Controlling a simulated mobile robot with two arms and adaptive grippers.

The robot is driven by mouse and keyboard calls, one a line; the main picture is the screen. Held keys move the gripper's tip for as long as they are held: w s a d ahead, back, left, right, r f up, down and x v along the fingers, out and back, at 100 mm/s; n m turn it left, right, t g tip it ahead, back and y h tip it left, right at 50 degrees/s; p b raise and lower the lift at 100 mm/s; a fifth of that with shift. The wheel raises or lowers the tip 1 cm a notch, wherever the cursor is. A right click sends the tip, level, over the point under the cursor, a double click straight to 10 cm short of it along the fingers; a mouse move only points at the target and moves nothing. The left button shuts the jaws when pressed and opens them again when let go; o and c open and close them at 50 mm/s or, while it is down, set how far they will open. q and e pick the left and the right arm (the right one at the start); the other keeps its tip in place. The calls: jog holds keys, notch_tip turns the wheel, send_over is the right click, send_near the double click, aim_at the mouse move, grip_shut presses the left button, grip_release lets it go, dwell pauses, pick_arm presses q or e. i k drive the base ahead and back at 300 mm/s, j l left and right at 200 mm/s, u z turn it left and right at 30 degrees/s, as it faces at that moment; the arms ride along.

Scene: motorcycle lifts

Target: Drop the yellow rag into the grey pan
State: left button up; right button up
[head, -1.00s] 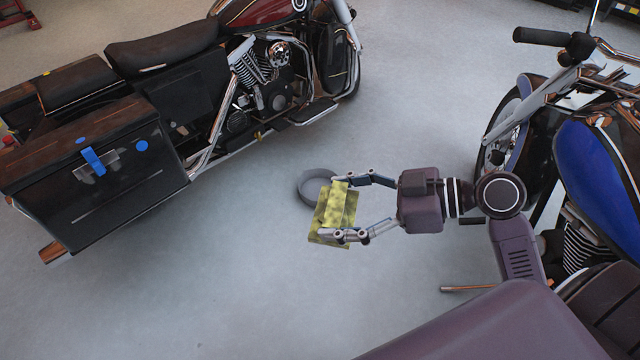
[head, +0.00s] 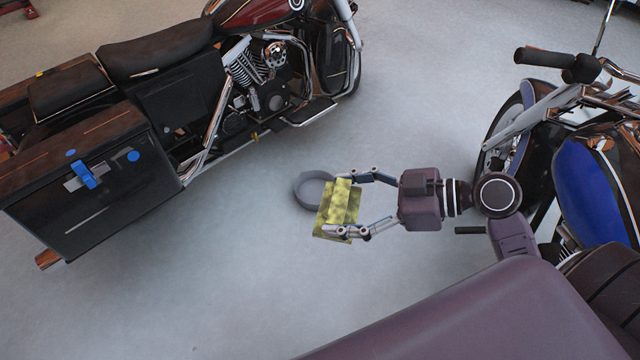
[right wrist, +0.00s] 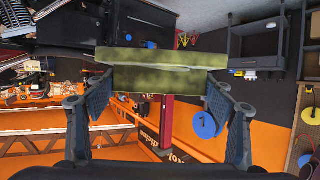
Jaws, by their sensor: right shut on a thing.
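The yellow rag (head: 338,208) is a mottled yellow, folded block. My right gripper (head: 345,205) is shut on it, with a finger at each end, and the rag also shows between the fingers in the right wrist view (right wrist: 150,75). The grey pan (head: 308,188) is a round, shallow pan on the floor. In the head view the rag overlaps the pan's right and lower side, hiding part of it. The rag appears held above the floor; its height over the pan is hard to tell. My left gripper is not in view.
A dark red motorcycle (head: 170,90) with a black pannier (head: 95,180) stands at the left. A blue motorcycle (head: 590,185) stands at the right, close to my right arm. The pale floor (head: 200,275) between them is clear around the pan.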

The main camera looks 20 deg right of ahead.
aim_at(320, 193)
jog(key=i+l, duration=0.25)
jog(key=l, duration=0.15)
jog(key=i+l, duration=0.25)
jog(key=l, duration=0.15)
jog(key=i+l, duration=0.25)
jog(key=l, duration=0.15)
jog(key=i+l, duration=0.3)
jog(key=l+u, duration=0.05)
